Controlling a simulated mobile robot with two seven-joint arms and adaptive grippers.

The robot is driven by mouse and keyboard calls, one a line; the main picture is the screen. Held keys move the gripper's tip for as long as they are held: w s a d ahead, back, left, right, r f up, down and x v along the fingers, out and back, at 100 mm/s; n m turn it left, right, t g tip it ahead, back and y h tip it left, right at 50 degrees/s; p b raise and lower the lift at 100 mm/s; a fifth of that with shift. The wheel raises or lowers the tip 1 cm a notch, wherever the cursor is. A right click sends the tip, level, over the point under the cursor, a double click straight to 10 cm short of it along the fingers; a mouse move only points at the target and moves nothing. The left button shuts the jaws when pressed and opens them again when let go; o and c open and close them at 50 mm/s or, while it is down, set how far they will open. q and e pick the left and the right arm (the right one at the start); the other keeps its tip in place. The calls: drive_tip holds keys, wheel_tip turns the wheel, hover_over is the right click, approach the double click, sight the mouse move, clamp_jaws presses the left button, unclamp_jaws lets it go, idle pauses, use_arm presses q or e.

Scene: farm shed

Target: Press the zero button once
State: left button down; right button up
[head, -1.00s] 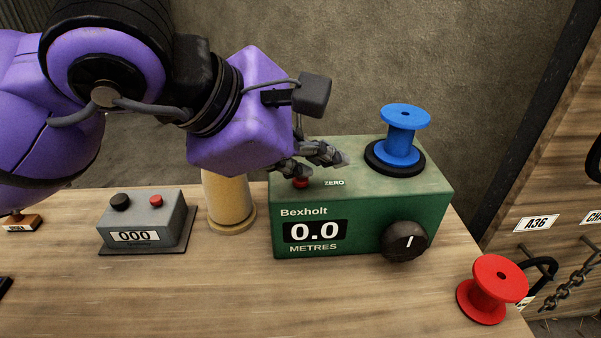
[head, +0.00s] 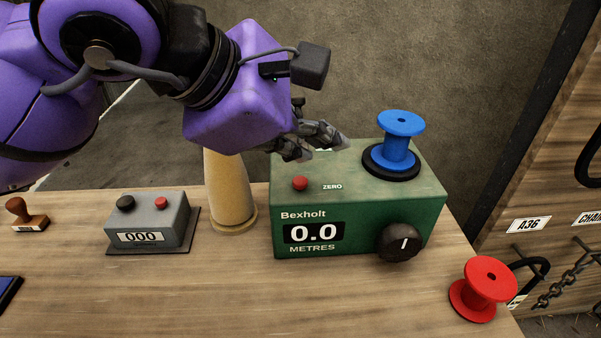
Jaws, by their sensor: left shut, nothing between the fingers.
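The zero button (head: 300,183) is a small red knob on top of the green Bexholt box (head: 346,208), left of the printed word ZERO. The button is fully in sight. My right gripper is not in view.
A blue spool (head: 400,140) stands on the box's black disc, and a black dial (head: 400,242) is on its front. A grey counter (head: 150,222), a tan cylinder (head: 231,195), a stamp (head: 27,217) and a red spool (head: 483,288) are on the wooden bench (head: 240,290).

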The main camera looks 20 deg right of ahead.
use_arm(q)
drive_tip(key=shift+r+p, duration=0.75)
drive_tip(key=shift+r, duration=0.8)
